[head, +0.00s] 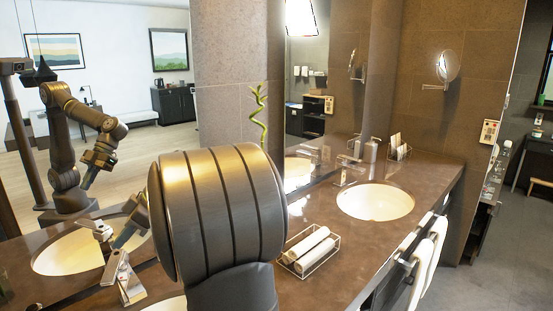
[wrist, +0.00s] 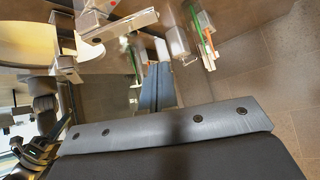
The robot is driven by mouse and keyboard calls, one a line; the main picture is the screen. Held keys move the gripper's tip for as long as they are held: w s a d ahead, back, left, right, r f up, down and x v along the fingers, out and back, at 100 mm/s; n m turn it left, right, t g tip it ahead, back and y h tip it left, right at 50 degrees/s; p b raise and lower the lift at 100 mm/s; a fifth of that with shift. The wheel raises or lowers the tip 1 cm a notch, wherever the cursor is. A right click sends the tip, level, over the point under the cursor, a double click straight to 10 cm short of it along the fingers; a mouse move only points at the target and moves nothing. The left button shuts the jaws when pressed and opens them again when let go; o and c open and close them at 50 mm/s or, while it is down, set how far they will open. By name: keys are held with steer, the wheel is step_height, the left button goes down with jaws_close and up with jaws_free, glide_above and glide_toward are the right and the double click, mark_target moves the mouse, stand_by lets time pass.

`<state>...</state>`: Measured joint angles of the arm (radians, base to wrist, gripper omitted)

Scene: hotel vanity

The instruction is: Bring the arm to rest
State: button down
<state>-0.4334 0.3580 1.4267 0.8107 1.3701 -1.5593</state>
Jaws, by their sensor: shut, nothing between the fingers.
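My arm's large bronze and grey link fills the middle of the head view and hides much of the counter behind it. My gripper (head: 128,236) shows at its left edge, with blue fingers pointing down and left above the counter near a chrome faucet (head: 122,278). In the wrist view the blue fingers of my gripper (wrist: 156,72) lie side by side, shut and empty. What lies directly below the fingertips is hard to tell.
A mirror at left reflects my arm. Towels (head: 430,255) hang at the front edge. The wrist view shows toothbrushes (wrist: 202,35).

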steer(key=x, duration=0.7)
steer(key=shift+w+a+f, duration=0.1)
steer(key=shift+w+f, duration=0.25)
steer(key=shift+f, duration=0.15)
steer(key=shift+w+a+r+m+g, duration=0.2)
steer(key=shift+w+m+g, duration=0.1)
steer(key=shift+w+g, duration=0.3)
steer(key=a+r+v, duration=0.2)
steer(key=v, duration=1.1)
steer(key=s+d+f+m+t+h, duration=0.1)
steer(key=s+d+f+t+h, duration=0.1)
steer(key=d+f+t+h, duration=0.7)
steer(key=shift+s+d+f+m+t+h, duration=0.25)
steer(key=shift+s+d+m+t+h, duration=0.15)
steer(key=shift+d+t, duration=0.55)
steer(key=shift+a, duration=0.2)
